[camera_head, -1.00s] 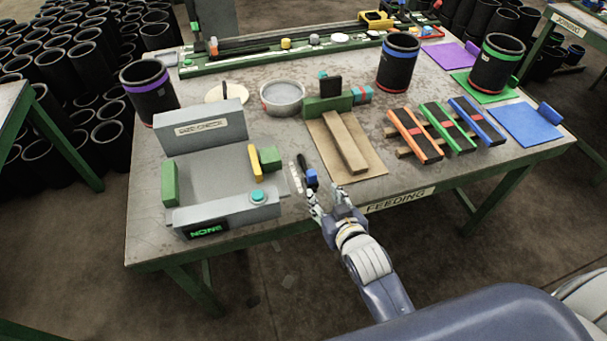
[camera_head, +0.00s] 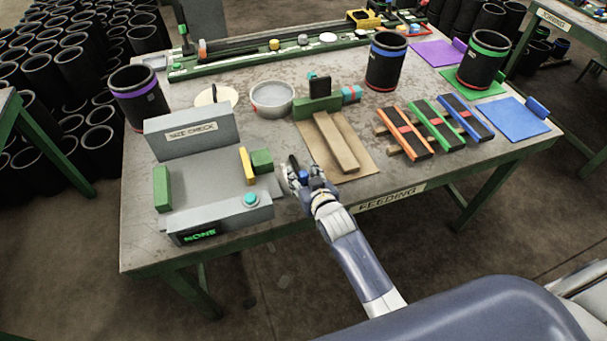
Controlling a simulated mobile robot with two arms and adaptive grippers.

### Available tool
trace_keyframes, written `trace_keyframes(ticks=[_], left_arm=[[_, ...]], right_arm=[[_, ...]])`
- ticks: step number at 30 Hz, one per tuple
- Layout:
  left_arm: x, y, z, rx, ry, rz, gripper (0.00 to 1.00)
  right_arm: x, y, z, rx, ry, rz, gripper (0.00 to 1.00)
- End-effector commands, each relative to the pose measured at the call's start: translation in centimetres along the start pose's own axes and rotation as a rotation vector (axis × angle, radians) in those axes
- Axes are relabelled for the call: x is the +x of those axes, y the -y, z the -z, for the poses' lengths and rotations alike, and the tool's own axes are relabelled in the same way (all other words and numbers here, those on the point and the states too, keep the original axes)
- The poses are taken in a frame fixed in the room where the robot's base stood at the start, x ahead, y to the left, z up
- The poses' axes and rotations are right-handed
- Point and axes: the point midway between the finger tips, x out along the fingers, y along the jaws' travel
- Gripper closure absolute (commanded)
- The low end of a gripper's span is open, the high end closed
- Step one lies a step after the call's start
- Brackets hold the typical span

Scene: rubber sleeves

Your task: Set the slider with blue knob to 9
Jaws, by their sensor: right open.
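The slider's blue knob (camera_head: 304,176) shows as a small blue patch at the front edge of the table, right of the grey size-check station. A dark upright part (camera_head: 293,163) and a sliver of the pale scale strip (camera_head: 284,172) show beside it. My right gripper (camera_head: 303,184) is open at the slider, with its fingers around or right against the knob; I cannot tell whether they touch it. The gripper hides most of the slider, and the scale numbers are too small to read. My left gripper is not in view.
The size-check station (camera_head: 222,214) with a teal button (camera_head: 251,199) stands close left of my gripper. A wooden bar (camera_head: 336,143) on a brown mat (camera_head: 365,163) lies to the right. Striped gauges (camera_head: 403,133) and black sleeves (camera_head: 386,62) stand farther off.

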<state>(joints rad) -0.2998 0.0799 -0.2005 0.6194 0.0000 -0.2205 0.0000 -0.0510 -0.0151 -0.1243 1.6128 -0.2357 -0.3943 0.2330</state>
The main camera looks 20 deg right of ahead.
Motion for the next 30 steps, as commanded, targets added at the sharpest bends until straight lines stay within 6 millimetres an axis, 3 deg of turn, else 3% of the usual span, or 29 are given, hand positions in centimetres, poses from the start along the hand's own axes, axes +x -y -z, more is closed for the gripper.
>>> trace_keyframes(ticks=[9,14,15,20,30], left_arm=[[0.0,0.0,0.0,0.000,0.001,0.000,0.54],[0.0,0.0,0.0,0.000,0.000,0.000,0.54],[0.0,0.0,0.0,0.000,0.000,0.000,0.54],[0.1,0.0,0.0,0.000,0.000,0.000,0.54],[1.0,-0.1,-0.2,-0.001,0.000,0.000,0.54]], right_arm=[[0.1,0.0,-0.1,0.000,0.001,0.000,0.61],[0.1,0.0,-0.1,0.000,0.001,0.000,0.97],[0.1,0.0,-0.1,0.000,0.001,0.000,1.00],[0.5,0.0,0.1,0.000,0.000,0.000,1.00],[3.9,0.0,1.5,-0.001,0.000,-0.001,1.00]])
